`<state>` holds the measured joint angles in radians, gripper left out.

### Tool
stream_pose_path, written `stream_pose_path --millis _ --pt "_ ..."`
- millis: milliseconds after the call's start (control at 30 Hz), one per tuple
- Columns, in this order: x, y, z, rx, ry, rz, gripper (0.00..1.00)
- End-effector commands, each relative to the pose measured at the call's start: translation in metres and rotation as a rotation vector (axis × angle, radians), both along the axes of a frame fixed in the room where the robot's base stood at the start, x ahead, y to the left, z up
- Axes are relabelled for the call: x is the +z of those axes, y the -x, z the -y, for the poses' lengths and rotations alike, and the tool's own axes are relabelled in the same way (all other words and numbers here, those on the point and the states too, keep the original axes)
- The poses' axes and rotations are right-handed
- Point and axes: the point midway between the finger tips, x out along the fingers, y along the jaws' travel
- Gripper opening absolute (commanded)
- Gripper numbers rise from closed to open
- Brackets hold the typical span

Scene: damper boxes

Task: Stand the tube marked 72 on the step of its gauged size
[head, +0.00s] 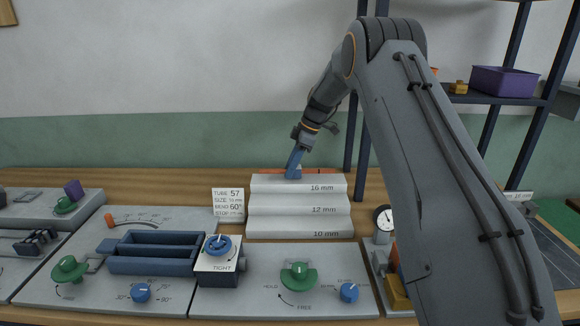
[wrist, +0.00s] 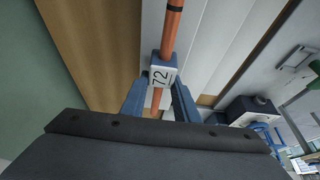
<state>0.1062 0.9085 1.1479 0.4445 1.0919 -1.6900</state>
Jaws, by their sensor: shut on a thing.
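My gripper (head: 293,170) is at the back of the top step of the white stepped block (head: 300,209). Its blue fingers also show in the wrist view (wrist: 160,98), shut on the copper-coloured tube (wrist: 171,30). The tube's white tag (wrist: 162,76) reads 72 and sits between the fingers. In the head view the orange tube (head: 325,171) lies crosswise along the back of the top step, partly hidden by my gripper. Whether it touches the step I cannot tell. The steps read 16 mm at the top, 12 mm in the middle and 10 mm at the bottom.
A card (head: 228,204) left of the steps reads tube 57, size 10 mm, bend 60°. In front are a blue slotted tray (head: 155,266), a box with a blue knob marked TIGHT (head: 217,262) and a green knob (head: 298,275). A dial gauge (head: 383,219) stands right.

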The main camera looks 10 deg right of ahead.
Motion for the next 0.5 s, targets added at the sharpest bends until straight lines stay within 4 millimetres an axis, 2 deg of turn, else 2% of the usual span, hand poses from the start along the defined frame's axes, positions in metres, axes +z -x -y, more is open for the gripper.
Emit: stream_pose_path --millis 433,467,500 --pt "-0.0066 0.0001 0.0005 0.002 0.000 0.001 0.00" --pt "-0.0066 0.0001 0.0005 0.002 0.000 0.001 0.29" --pt "-0.0066 0.0001 0.0005 0.002 0.000 0.001 0.36"
